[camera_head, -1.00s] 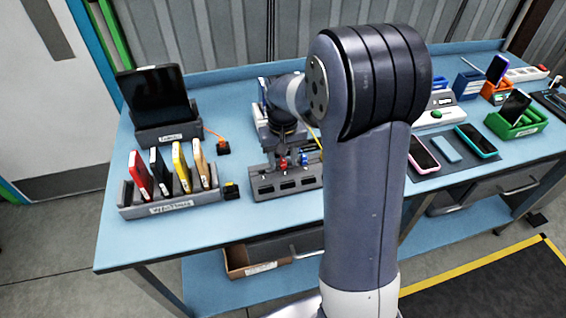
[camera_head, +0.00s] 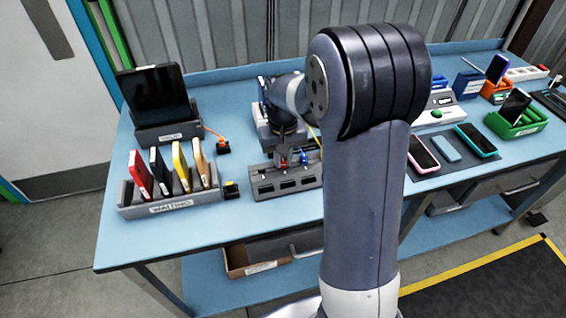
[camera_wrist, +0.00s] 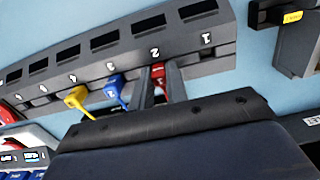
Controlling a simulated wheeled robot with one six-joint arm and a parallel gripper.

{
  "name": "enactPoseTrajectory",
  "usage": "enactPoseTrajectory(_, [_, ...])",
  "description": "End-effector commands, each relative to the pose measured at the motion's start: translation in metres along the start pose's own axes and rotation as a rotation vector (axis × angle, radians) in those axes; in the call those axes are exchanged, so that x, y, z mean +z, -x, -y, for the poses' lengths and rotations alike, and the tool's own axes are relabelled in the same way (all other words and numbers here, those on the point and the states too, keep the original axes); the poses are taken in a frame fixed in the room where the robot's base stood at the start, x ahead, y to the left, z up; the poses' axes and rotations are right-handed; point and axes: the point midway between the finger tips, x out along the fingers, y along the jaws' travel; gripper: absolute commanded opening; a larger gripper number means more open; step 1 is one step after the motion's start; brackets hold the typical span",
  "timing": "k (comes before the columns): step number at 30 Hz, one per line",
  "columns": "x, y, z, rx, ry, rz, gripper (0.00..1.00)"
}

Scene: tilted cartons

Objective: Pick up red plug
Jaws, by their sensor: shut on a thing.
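The red plug (camera_wrist: 158,71) shows between the two fingers of my gripper (camera_wrist: 159,82) in the wrist view, at the front edge of a grey numbered rack (camera_wrist: 183,55), by the mark 2. My gripper is shut on it. In the head view the red plug (camera_head: 283,163) is small at the back of the rack (camera_head: 260,187), under my gripper (camera_head: 283,149). Whether the plug is still seated in the rack or lifted is hard to tell. The fingers and gripper body hide its lower part.
A blue plug (camera_wrist: 115,88) and a yellow plug (camera_wrist: 77,98) stand close beside the red one along the rack. A phone holder (camera_head: 172,211) stands left of the rack. My arm hides the middle of the bench in the head view.

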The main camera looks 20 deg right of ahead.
Motion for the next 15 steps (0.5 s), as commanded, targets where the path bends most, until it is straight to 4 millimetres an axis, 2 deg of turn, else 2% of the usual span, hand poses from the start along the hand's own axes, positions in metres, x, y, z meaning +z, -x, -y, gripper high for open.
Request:
enactPoseTrajectory(4, [0.000,0.002,0.000,0.000,0.000,-0.002,0.00])
enactPoseTrajectory(7, [-0.001,0.012,0.000,0.000,0.000,-0.003,0.00])
enactPoseTrajectory(15, [-0.001,0.066,0.000,0.000,0.000,-0.006,0.00])
